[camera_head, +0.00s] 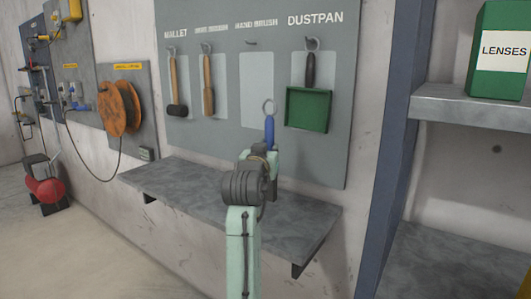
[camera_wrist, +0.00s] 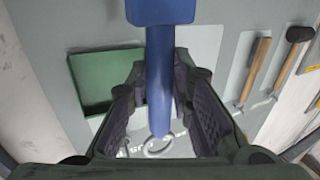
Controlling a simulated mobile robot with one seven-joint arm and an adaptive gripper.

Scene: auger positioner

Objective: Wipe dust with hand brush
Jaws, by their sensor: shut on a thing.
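The hand brush (camera_head: 269,131) shows in the head view as a blue handle with a metal ring at its top, roughly upright, in front of the tool board. Its lower part is hidden behind my arm. My gripper (camera_head: 266,157) is shut on the handle. In the wrist view the blue brush (camera_wrist: 160,85) runs down the middle between the pads of my gripper (camera_wrist: 162,90), with its wider blue head at the top edge. The hook under the "HAND BRUSH" label is empty. I cannot make out any dust.
The grey tool board (camera_head: 230,135) holds a mallet (camera_head: 175,85), another wooden-handled tool (camera_head: 207,85) and a green dustpan (camera_head: 307,108). A bare grey shelf (camera_head: 190,190) juts out below it. A blue post (camera_head: 395,150) and a shelf with a green lens box (camera_head: 500,50) stand right.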

